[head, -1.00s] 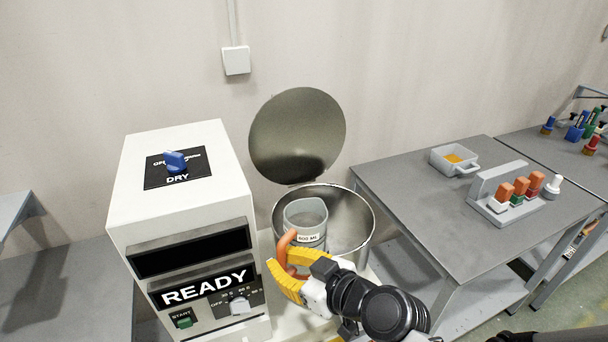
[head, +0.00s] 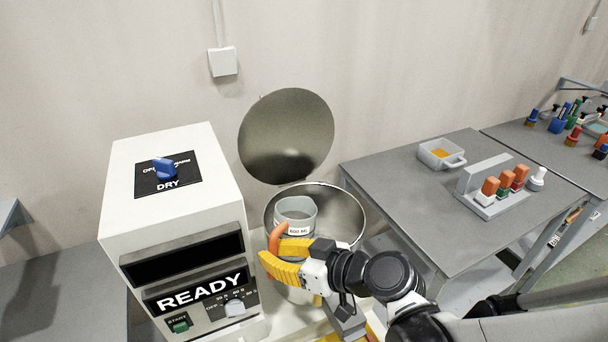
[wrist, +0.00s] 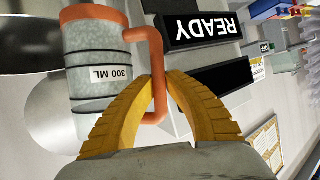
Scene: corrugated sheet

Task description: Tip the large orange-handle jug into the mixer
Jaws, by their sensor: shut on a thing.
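The large jug (head: 295,211) is clear-walled with a measure label and an orange handle. In the wrist view the jug (wrist: 92,100) shows grey speckled contents and an orange band at one end. My gripper (head: 284,256) is shut on the orange handle (wrist: 158,75), its yellow fingers either side. In the head view the jug overlaps the mixer's steel bowl (head: 346,212), its open end facing up; its exact height over the bowl is unclear. The round lid (head: 287,135) stands open behind. The mixer's white housing (head: 172,215) is at left, showing READY.
A grey bench (head: 400,185) at right holds a white scoop tray (head: 436,156) with orange contents and a rack (head: 487,195) of orange-capped bottles. A farther bench carries coloured bottles. The housing stands close left of my gripper.

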